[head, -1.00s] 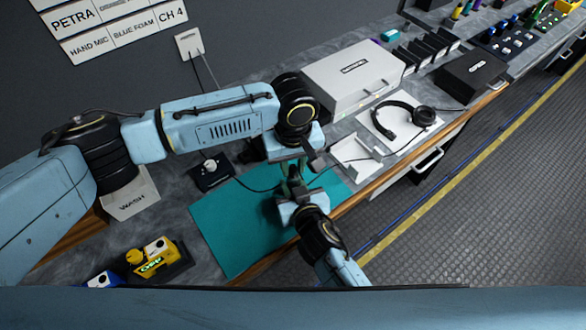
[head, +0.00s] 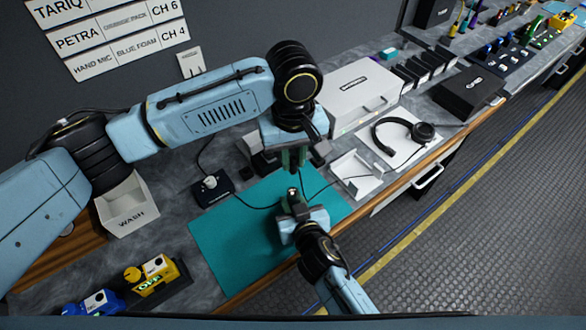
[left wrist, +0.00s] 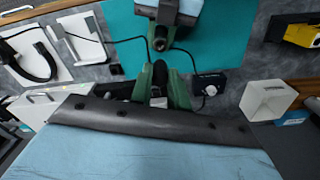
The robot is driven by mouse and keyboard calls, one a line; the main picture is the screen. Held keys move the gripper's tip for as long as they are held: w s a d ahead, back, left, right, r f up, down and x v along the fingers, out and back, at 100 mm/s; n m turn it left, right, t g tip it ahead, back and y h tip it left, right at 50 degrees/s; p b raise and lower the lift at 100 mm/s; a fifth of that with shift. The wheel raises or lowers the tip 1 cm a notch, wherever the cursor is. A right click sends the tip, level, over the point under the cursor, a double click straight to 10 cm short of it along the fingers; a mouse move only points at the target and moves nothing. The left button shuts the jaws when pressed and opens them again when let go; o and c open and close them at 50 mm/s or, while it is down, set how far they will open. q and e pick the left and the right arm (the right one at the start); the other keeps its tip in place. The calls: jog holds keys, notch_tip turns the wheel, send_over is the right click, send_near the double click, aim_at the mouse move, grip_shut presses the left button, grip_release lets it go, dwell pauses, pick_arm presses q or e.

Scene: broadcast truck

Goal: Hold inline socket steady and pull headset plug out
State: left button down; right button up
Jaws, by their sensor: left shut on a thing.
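My left gripper (head: 293,162) is shut on the headset plug, with its green fingers pointing down above the teal mat (head: 225,235). In the left wrist view the dark plug (left wrist: 159,72) shows between the fingers, partly hidden by them. My right gripper (head: 292,202) is low over the mat, shut on the dark inline socket (head: 291,191), whose round end faces my left gripper. The socket also shows in the left wrist view (left wrist: 163,38). A gap separates the plug from the socket. The headset (head: 405,133) lies on a white pad to the right, its cable running toward the grippers.
A small black box (head: 212,187) with a cabled connector stands left of the mat. A white WASH bin (head: 128,208), yellow and blue packs (head: 158,272), a white tray (head: 354,178) and a white case (head: 362,92) surround the mat. The mat's front left is clear.

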jog(key=o, duration=1.1)
jog(key=shift+s, duration=0.15)
jog(key=v, duration=1.2)
jog(key=shift+f, duration=0.1)
